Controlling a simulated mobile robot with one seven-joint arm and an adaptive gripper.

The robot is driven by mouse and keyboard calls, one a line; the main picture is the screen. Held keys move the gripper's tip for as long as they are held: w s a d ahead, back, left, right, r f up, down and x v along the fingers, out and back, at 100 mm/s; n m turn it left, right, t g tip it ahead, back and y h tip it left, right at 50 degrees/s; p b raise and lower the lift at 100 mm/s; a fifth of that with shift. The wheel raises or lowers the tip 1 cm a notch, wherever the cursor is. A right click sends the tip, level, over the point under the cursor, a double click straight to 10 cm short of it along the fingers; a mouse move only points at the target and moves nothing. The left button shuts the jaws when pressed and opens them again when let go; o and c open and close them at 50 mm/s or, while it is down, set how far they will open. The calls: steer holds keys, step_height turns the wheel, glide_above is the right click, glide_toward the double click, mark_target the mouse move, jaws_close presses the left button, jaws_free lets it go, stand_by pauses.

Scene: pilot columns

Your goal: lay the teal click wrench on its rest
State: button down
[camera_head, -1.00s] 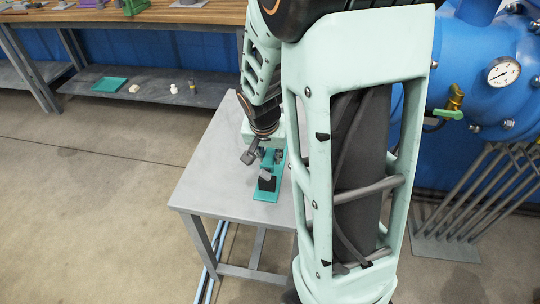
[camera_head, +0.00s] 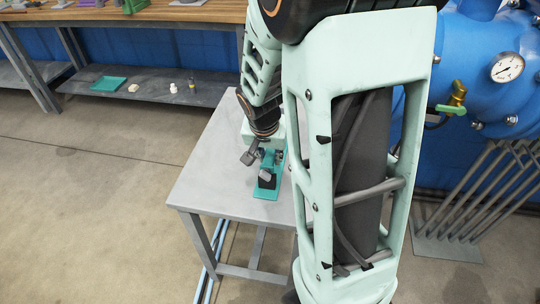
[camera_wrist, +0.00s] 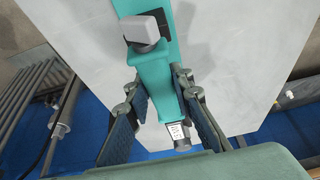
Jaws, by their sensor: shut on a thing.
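The teal click wrench (camera_wrist: 153,72) lies between the fingers of my gripper (camera_wrist: 160,88) in the wrist view. My gripper is shut on its handle. The wrench's grey head points to the top of the picture, and a pale label and dark end show near the palm. A teal rest (camera_wrist: 183,48) with a black pad shows behind the head. In the head view, the teal rest (camera_head: 264,194) is on the grey table below my gripper (camera_head: 264,158). The wrench's head appears over the rest; I cannot tell whether they touch. My arm hides part of this.
The grey table (camera_head: 205,185) is bare left of the rest. A workbench (camera_head: 180,13) stands behind, with a teal tray (camera_head: 109,84) and small items on its lower shelf. A blue tank with a gauge (camera_head: 507,68) and a metal rack (camera_head: 480,195) stand at right.

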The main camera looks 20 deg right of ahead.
steer(key=shift+f+b, duration=0.55)
steer(key=shift+f, duration=0.1)
steer(key=c, duration=1.6)
jaws_free()
steer(key=shift+v, duration=3.8)
